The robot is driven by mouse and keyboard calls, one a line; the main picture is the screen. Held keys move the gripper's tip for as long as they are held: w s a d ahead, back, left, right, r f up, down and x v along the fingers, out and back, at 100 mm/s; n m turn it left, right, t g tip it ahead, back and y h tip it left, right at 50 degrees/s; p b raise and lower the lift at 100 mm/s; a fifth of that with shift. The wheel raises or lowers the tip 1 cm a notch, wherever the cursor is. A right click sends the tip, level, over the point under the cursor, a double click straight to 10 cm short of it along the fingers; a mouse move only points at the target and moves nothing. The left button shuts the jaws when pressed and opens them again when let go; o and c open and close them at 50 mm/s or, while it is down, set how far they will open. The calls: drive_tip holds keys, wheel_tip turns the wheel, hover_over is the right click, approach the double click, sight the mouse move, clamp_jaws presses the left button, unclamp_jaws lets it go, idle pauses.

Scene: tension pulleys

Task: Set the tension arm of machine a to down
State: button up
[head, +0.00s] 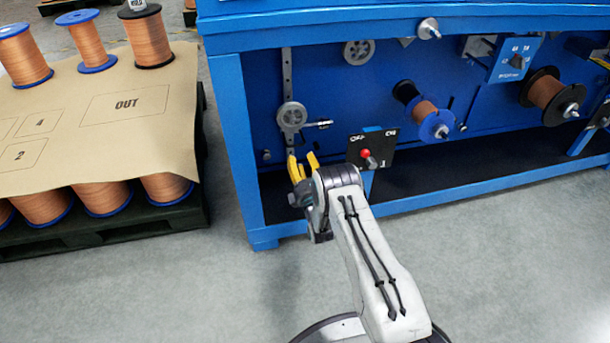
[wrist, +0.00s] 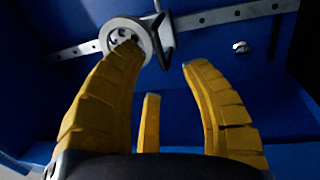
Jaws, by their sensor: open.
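A grey pulley wheel (head: 291,116) sits on a vertical slotted rail (head: 287,70) at the left of the blue machine (head: 232,120). A short arm (head: 320,124) sticks out to the right of the wheel, roughly level. I cannot read which machine this is. My gripper (head: 303,160) has yellow fingers, open and empty, just below the wheel. In the wrist view the wheel (wrist: 146,46) is beyond the left fingertip, which overlaps it; contact cannot be told. My gripper also shows there, fingers spread (wrist: 162,60).
A switch box (head: 372,150) with a red knob is close right of my gripper. Copper spools (head: 435,122) hang on the machine further right. A pallet (head: 130,232) with spools stands at left. Grey floor (head: 500,260) is clear in front.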

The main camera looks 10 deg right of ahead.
drive_tip(key=shift+s+f, duration=0.25)
drive_tip(key=shift+s, duration=1)
drive_tip(key=shift+s+f, duration=0.2)
drive_tip(key=shift+s, duration=1)
